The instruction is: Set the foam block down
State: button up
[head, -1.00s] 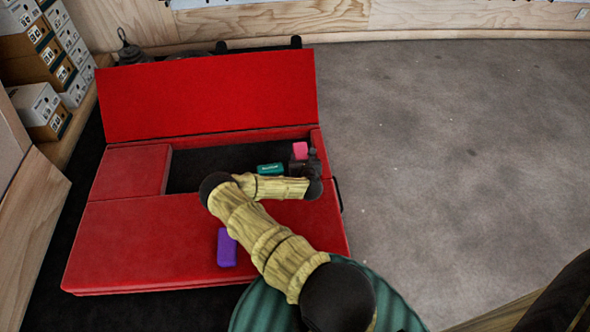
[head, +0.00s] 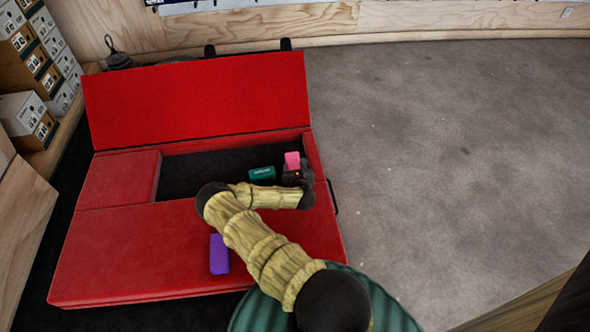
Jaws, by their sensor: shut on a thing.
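My gripper (head: 295,172) is over the right end of the dark recess in the red mat (head: 130,265). It is shut on a pink foam block (head: 292,159), whose upper part shows just beyond the dark jaws. The jaws hide the block's lower part, so I cannot tell whether it touches the recess floor. A teal block (head: 262,173) lies in the recess just left of my gripper. A purple block (head: 219,254) lies on the mat's near section.
The mat's red back panel (head: 200,100) rises behind the recess. The recess floor (head: 200,170) is clear left of the teal block. Shoe boxes (head: 25,115) are stacked at far left. Open grey floor (head: 450,180) lies to the right.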

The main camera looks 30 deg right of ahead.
jog(key=shift+f, duration=0.4)
jog(key=shift+f+b, duration=0.2)
jog(key=shift+b, duration=0.25)
jog(key=o, duration=1)
jog(key=shift+a+f, duration=0.1)
jog(key=shift+f, duration=0.05)
jog(key=shift+c, duration=0.2)
jog(key=shift+s, duration=0.1)
